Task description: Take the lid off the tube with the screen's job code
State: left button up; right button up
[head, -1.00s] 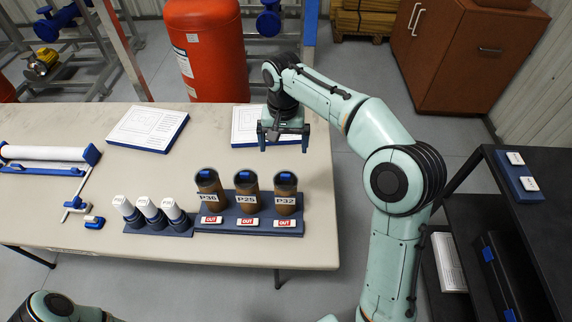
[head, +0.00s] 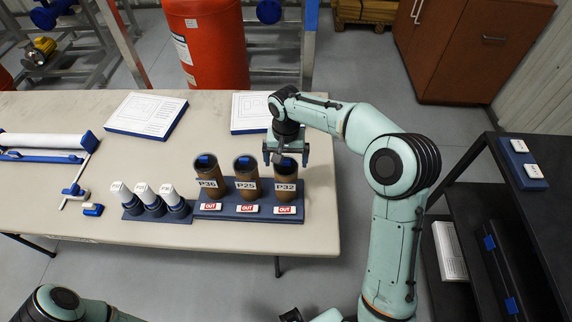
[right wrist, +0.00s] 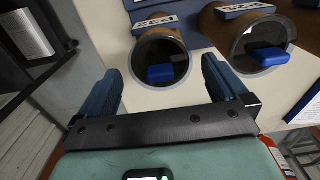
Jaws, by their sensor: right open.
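Three brown tubes stand in a blue rack (head: 228,211) at the table's front: P36 (head: 208,171), P25 (head: 246,187) and P32 (head: 285,198). Each has a dark round lid with a blue grip on top. My right gripper (head: 286,160) is open and empty over the back of P32, covering part of its top. In the right wrist view the nearer lid's blue grip (right wrist: 160,73) lies ahead between the open fingers, with a gap; a second lid's blue grip (right wrist: 270,57) is right of them. No screen or job code is visible. My left gripper is out of view.
Red OUT tags (head: 247,209) lie in front of the tubes. Several white-capped small tubes (head: 145,192) stand left of the rack. Printed boards (head: 146,115) lie at the table's back. A dark shelf (head: 505,215) stands at right.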

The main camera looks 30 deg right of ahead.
jog(key=shift+f, duration=0.25)
jog(key=c, duration=0.9)
jog(key=shift+c, duration=0.2)
